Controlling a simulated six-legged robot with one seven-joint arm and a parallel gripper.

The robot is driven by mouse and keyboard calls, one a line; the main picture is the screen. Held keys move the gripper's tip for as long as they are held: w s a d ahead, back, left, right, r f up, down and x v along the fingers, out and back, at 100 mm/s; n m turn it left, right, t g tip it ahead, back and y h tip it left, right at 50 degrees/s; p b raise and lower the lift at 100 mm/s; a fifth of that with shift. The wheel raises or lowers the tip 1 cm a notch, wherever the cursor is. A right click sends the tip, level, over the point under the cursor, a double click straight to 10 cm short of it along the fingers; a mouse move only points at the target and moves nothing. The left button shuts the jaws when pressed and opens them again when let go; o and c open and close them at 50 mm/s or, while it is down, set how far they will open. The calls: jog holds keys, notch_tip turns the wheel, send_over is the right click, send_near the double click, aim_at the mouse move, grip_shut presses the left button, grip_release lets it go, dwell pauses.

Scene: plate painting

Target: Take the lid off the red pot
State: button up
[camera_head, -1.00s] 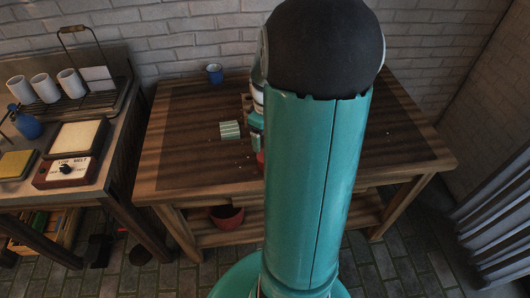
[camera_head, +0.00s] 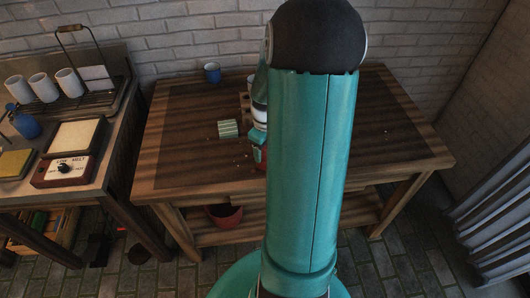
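Most of the tabletop's middle is hidden behind my own teal arm. A small red patch (camera_head: 262,154) shows at the arm's left edge, by the teal and white far part of my arm. It may be part of the red pot, but too little shows to tell, and no lid can be made out. My gripper's fingers are hidden behind the arm, so their opening and any contact cannot be seen. A red bowl-shaped vessel (camera_head: 224,215) stands on the lower shelf, partly under the tabletop.
On the wooden table (camera_head: 165,165) are a blue cup (camera_head: 212,73), a striped green-white block (camera_head: 228,128) and small crumbs. A side bench at left holds white cups (camera_head: 45,87), a blue jug (camera_head: 25,123) and a red melt box (camera_head: 66,168).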

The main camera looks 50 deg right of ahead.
aim_at(265, 148)
jog(key=shift+c, duration=0.7)
jog(key=shift+r, duration=0.1)
jog(key=shift+r, duration=0.5)
notch_tip(265, 148, up, 2)
jog(key=shift+r, duration=0.2)
jog(key=s+a+r, duration=0.6)
jog(key=a+r, duration=0.3)
jog(key=a, duration=0.3)
jog(key=shift+a+r, duration=0.2)
jog(key=shift+a, duration=0.15)
